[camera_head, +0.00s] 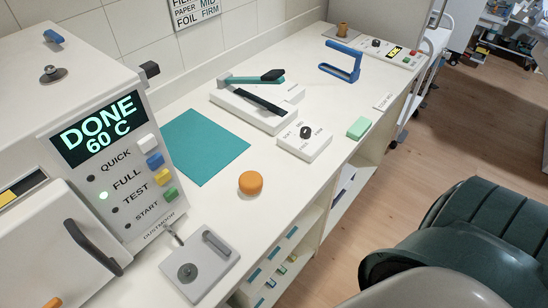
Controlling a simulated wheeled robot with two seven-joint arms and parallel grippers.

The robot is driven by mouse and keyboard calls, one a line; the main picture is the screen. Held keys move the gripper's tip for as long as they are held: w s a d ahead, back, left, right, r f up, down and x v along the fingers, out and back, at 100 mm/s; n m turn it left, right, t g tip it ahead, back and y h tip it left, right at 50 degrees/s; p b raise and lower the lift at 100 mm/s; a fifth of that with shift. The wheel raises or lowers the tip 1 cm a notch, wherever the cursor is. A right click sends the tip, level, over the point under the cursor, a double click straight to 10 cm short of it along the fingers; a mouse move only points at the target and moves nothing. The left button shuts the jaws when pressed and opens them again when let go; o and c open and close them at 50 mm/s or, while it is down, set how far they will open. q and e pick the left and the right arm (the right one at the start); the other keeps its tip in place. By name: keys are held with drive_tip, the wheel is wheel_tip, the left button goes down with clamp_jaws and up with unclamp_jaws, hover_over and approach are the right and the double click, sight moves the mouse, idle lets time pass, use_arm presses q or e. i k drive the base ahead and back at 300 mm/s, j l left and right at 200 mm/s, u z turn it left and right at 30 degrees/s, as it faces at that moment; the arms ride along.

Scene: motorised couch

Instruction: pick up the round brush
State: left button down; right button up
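An orange, round, puck-like object (250,183) lies on the white counter, in front of the teal mat. No bristles show on it, so I cannot tell for sure whether it is the round brush. A small brown, roughly cylindrical object (342,30) stands at the far end of the counter, too small to make out. Neither of my grippers is in view.
A white machine (112,165) reading "DONE 60 C" stands at the left. The teal mat (205,146), a sealer-like device (250,108), a dial box (304,141), a green block (359,128) and a grey plate (215,262) occupy the counter (290,195). A dark green couch (480,235) stands right.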

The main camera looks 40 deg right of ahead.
sight(251, 183)
drive_tip(key=z, duration=0.9)
drive_tip(key=u, duration=1.25)
drive_tip(key=z, duration=1.25)
drive_tip(key=k, duration=0.1)
